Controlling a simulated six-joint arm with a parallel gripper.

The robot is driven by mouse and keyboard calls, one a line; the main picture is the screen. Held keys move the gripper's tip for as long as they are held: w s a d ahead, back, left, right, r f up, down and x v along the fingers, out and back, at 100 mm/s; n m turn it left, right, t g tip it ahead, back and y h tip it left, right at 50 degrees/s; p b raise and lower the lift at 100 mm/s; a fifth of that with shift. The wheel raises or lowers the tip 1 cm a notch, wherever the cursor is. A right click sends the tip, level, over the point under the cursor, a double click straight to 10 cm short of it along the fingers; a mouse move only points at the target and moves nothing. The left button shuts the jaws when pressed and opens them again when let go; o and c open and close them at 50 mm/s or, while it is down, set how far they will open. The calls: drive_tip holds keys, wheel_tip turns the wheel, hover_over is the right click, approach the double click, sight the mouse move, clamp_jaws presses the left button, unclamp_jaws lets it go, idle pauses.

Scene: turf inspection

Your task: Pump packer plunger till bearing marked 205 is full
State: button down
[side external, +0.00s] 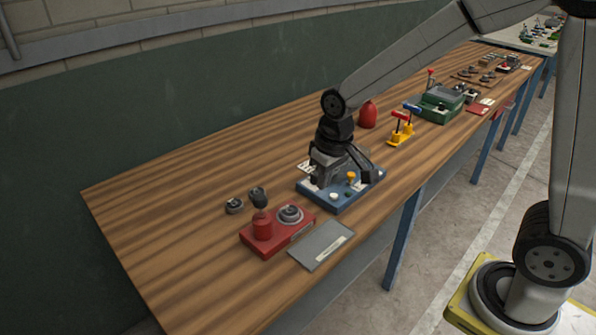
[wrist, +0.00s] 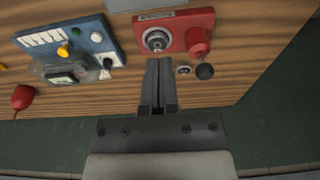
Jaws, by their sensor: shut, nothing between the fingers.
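A red bearing packer (side external: 254,240) stands near the left end of the bench; it also shows at the top of the wrist view (wrist: 178,22). A metal bearing (side external: 290,214) sits in its round seat and shows from above in the wrist view (wrist: 157,39). Beside it rises a red cylinder (side external: 262,229) with a dark plunger knob (side external: 258,197), the knob also showing in the wrist view (wrist: 205,72). The packer label is too small to read, so I cannot confirm a 205 mark. My gripper (wrist: 158,66) is shut and empty, its tips apart from the plunger knob.
A blue board (side external: 345,198) with knobs and an instrument lies right of the packer, under my arm in the side view. A loose bearing (side external: 235,206) and a grey plate (side external: 321,245) lie near the packer. A red bottle (side external: 368,114) and yellow stand (side external: 401,134) stand farther along.

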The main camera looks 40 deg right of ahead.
wheel_tip(320, 180, up, 8)
drive_tip(key=g, duration=0.2)
hover_over(261, 197)
drive_tip(key=shift+r, duration=0.4)
drive_tip(key=shift+f, duration=0.1)
wheel_tip(261, 197, down, 14)
drive_tip(key=shift+r, duration=0.1)
idle(0.6)
idle(0.3)
drive_tip(key=shift+f, duration=1.2)
drive_tip(key=shift+s, duration=0.1)
wheel_tip(261, 197, up, 14)
drive_tip(key=shift+r, duration=0.25)
